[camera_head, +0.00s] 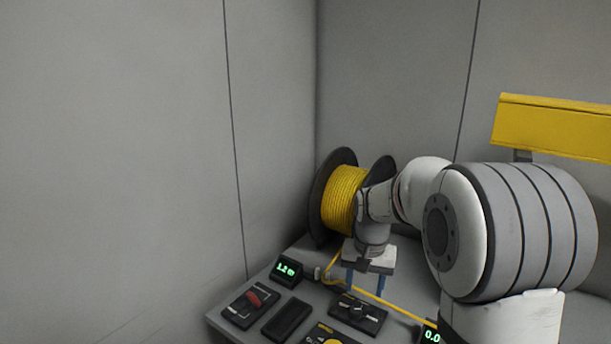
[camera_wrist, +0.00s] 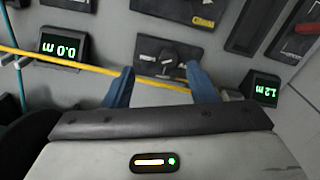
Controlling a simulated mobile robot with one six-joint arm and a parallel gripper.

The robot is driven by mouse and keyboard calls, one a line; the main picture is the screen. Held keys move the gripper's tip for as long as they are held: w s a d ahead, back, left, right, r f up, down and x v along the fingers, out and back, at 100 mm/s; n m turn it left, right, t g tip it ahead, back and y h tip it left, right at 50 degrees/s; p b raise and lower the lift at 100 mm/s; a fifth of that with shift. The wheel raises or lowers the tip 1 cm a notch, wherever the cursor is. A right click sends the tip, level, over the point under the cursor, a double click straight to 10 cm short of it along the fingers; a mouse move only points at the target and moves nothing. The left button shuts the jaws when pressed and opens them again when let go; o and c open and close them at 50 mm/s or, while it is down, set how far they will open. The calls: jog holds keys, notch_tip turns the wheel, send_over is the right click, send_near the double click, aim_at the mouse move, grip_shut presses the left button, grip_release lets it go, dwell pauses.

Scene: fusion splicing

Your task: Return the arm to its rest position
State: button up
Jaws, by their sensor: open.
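My gripper (camera_head: 365,284) points down over the console, with its two blue fingers apart. In the wrist view my gripper (camera_wrist: 159,68) is open, with nothing held between the fingertips. My white and grey arm reaches in from the right and hides part of the console.
A black spool of yellow cable (camera_head: 343,200) stands behind, close to my wrist. A 1.2 m display (camera_head: 288,270), a red-switch panel (camera_head: 252,303) and a 0.0 m display (camera_head: 431,335) sit on the console. A yellow board (camera_head: 555,125) is at right. Grey walls enclose the back and left.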

jog(key=s+r+n+t+p, duration=0.1)
jog(key=s+r, duration=0.2)
jog(key=s, duration=0.8)
jog(key=s+r+n+t+p, duration=0.1)
jog(key=s+r+n+p, duration=0.1)
jog(key=s, duration=1)
jog(key=shift+s+r+n, duration=0.15)
jog(key=shift+r+n, duration=0.15)
jog(key=shift+r, duration=0.5)
